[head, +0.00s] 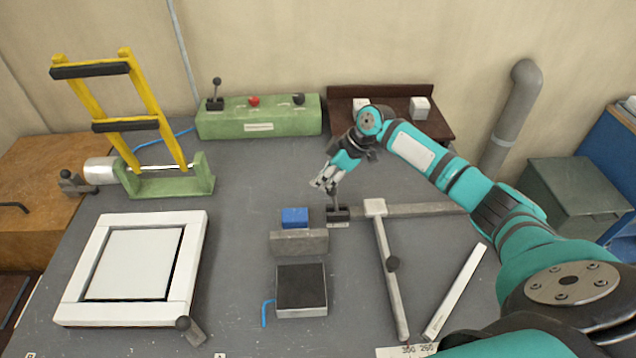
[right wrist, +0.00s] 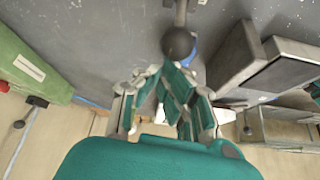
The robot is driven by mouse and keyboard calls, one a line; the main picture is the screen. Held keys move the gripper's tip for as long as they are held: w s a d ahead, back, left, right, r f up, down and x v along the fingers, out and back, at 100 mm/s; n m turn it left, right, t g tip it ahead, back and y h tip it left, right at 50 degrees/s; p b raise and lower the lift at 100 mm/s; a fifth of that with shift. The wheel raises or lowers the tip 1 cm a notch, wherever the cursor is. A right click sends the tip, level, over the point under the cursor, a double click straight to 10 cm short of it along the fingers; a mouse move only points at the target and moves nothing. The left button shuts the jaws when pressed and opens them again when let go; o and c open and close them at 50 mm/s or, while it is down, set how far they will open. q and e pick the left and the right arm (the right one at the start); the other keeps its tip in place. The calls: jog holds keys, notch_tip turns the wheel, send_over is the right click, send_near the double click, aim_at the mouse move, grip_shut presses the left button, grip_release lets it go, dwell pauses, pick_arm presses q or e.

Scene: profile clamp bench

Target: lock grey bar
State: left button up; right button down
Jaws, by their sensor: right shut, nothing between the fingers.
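A grey bar (head: 299,242) lies in front of a blue block (head: 295,217) on the bench in the head view. A small lever (head: 338,212) with a dark base stands just right of them. My right gripper (head: 322,182) is above this lever, fingers pointing down and left. In the right wrist view, my right gripper (right wrist: 172,78) is shut and empty. A dark round knob (right wrist: 178,43) on a rod is just beyond its fingertips; I cannot tell whether they touch. My left gripper is out of view.
A dark-topped block (head: 301,287) is in front of the bar. A white square frame (head: 190,262) lies at left. A green control box (head: 258,122) stands at the back.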

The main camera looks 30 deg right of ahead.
jog(key=shift+s+d+r+t+y+b, duration=0.1)
jog(key=shift+s+d+t+y+b, duration=0.25)
jog(key=shift+d+y+b, duration=0.45)
jog(key=shift+s+d+r+t+y+b, duration=0.1)
jog(key=shift+s+d+t+y+b, duration=0.25)
jog(key=shift+d+b, duration=0.8)
jog(key=shift+s+d+t+y+b, duration=0.2)
jog(key=shift+s+d+y+b, duration=0.4)
jog(key=shift+b, duration=0.75)
jog(key=shift+w, duration=0.1)
jog(key=a+r+p, duration=0.1)
jog(key=w+a+r+p, duration=0.1)
jog(key=shift+w+a+r+p, duration=0.2)
jog(key=shift+r+p, duration=0.1)
jog(key=shift+r, duration=0.05)
jog(key=b+v, duration=0.3)
jog(key=v, duration=0.6)
jog(key=shift+d+b, duration=0.3)
jog(key=shift+d, duration=0.15)
